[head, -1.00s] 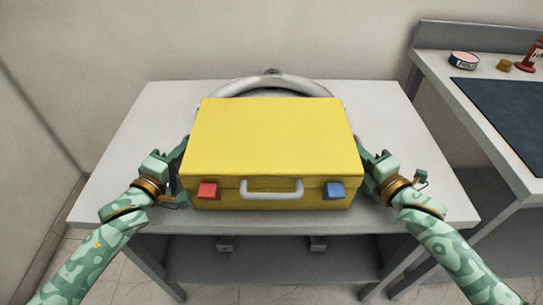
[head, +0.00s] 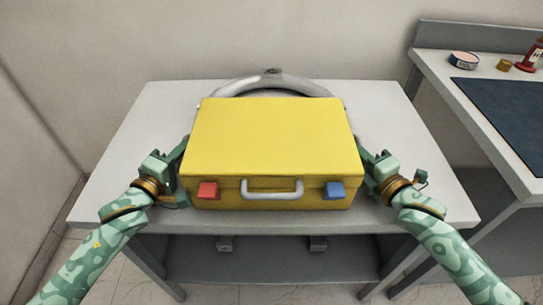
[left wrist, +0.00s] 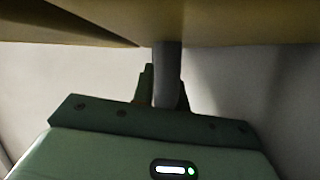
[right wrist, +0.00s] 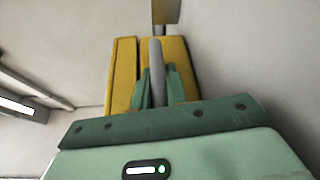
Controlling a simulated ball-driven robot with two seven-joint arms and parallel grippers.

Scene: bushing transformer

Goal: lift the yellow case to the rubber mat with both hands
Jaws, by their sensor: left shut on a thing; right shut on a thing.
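The yellow case (head: 272,140) is on the light grey table (head: 120,190), with a red latch (head: 208,190), a blue latch (head: 334,190) and a grey front handle (head: 272,188). My left gripper (head: 178,170) is at its left side; in the left wrist view the fingers (left wrist: 163,90) are shut around a grey bar beside the yellow case (left wrist: 230,25). My right gripper (head: 366,170) is at its right side; in the right wrist view the fingers (right wrist: 158,85) are shut on a grey bar against the yellow case (right wrist: 122,75). The dark rubber mat (head: 505,105) lies on the right-hand bench.
A grey curved tube (head: 275,82) stands behind the case. The bench (head: 470,110) at right holds a round tin (head: 464,60), a small brass piece (head: 503,65) and a red bottle (head: 530,55) behind the mat. A gap separates table and bench. The mat is clear where visible.

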